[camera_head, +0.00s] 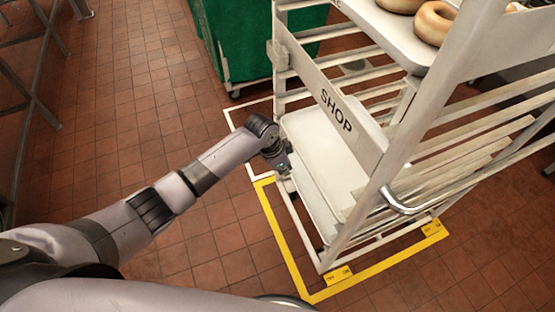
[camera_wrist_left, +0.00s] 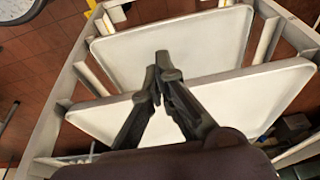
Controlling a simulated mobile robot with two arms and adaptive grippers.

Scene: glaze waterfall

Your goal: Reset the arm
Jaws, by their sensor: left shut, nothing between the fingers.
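My left arm reaches in from the left in the head view, and its gripper (camera_head: 281,163) is at the near left side of a white rack (camera_head: 340,118) marked SHOP. In the left wrist view my left gripper (camera_wrist_left: 160,62) is shut, its fingertips together and empty. White trays (camera_wrist_left: 120,50) on the rack lie behind the fingers in that view. I cannot tell whether the fingers touch a tray or the rack. My right gripper is not in view.
Bagels (camera_head: 436,24) lie on the rack's top visible tray (camera_head: 397,35). Yellow floor tape (camera_head: 284,236) runs around the rack's base. A green bin (camera_head: 235,40) stands behind it. A metal frame (camera_head: 30,75) stands at the far left. The tiled floor between is clear.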

